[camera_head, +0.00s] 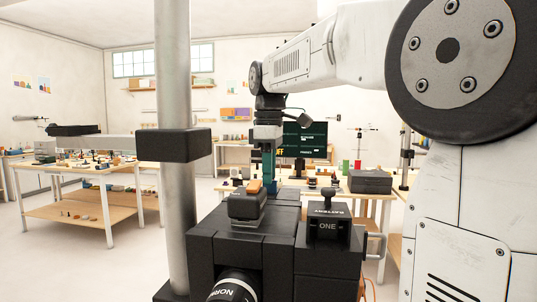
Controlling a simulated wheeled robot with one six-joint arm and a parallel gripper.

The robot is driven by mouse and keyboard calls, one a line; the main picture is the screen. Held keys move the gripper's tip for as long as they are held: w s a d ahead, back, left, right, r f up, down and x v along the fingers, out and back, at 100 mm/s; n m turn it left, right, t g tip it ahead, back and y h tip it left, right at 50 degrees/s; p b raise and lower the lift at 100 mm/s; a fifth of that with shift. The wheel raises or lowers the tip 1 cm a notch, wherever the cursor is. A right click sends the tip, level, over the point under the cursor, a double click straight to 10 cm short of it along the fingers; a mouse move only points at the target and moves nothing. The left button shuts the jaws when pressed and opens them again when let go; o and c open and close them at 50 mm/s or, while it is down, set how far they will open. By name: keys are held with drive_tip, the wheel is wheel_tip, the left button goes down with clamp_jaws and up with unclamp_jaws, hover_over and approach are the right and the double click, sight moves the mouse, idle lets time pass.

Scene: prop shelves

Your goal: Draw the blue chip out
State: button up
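I cannot make out a blue chip in this view. My gripper (268,172) hangs down from the end of my white arm, near the middle of the picture. Its teal fingers point down in front of a wooden workbench. They look like one narrow strip from here, so I cannot tell whether they are apart or together, or whether anything is between them. The fingertips are partly hidden behind dark parts in the foreground.
A workbench (374,194) behind my gripper bears a dark box (370,181), a dark screen (305,138) and small items. A two-tier table (75,211) with many small things stands at left. The floor (35,262) at lower left is clear.

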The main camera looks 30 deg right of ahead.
drive_tip(key=shift+f, duration=0.65)
clamp_jaws()
drive_tip(key=shift+r, duration=0.7)
idle(1.1)
drive_tip(key=shift+r, duration=0.75)
drive_tip(key=shift+r, duration=1.3)
